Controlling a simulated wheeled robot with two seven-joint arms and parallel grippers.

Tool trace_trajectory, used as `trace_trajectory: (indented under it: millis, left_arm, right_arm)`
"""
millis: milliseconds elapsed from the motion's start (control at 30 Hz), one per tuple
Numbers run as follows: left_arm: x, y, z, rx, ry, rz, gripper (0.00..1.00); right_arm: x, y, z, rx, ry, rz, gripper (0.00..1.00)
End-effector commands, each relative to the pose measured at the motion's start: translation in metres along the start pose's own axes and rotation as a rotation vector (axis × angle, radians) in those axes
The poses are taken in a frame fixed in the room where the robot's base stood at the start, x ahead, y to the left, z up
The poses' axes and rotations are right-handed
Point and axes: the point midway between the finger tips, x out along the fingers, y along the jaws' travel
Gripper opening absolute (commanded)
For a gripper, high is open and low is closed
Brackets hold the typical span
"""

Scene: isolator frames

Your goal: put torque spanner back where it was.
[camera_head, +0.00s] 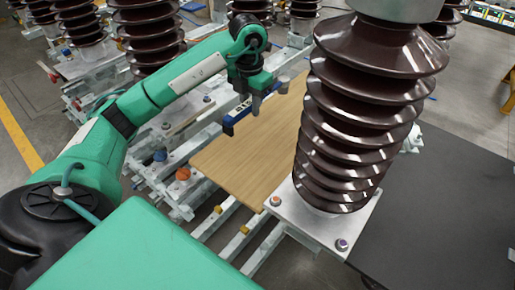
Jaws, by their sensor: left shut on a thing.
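My left arm reaches in from the left, and its gripper (242,108) points down over the near-left side of a wooden board (238,157). The left gripper is shut on the torque spanner (233,122), a blue and dark bar with a pale marking. The spanner slants from lower left to upper right, and part of it is hidden behind the fingers. I cannot tell whether it touches the board or hangs just above it. My right gripper is not in view.
A large brown ribbed insulator (352,120) stands on a bolted metal plate (315,222) right of the board. A dark tabletop (445,215) lies at the right. Metal frame rails (240,240) run below the board. More insulators (150,35) stand behind my arm.

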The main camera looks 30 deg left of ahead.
Motion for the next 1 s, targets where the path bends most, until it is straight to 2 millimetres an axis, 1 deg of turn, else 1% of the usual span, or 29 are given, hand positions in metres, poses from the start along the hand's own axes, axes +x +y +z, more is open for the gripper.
trace_trajectory:
  millis: [33, 100, 300, 400, 500, 767, 1000]
  left_arm:
    - [0.014, 0.0, -0.001, -0.001, 0.004, -0.001, 0.0]
    - [0.032, 0.0, -0.001, -0.001, 0.004, 0.0, 0.0]
    - [0.083, 0.0, -0.002, -0.001, 0.003, -0.001, 0.0]
    - [0.104, 0.0, -0.001, 0.0, 0.001, -0.002, 0.0]
    - [0.118, 0.0, -0.001, 0.001, -0.001, -0.001, 0.0]
    - [0.137, 0.0, -0.001, 0.0, -0.002, 0.0, 0.0]
    - [0.169, 0.0, -0.002, 0.0, 0.0, -0.001, 0.0]
  right_arm:
    - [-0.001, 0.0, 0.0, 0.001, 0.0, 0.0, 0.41]
    - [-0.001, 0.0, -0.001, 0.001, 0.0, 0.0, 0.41]
    - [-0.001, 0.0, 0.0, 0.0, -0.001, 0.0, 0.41]
    - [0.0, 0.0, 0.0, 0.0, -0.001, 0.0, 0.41]
    - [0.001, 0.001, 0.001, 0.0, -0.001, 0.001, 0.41]
    - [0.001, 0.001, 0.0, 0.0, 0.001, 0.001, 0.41]
    - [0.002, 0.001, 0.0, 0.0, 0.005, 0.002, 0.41]
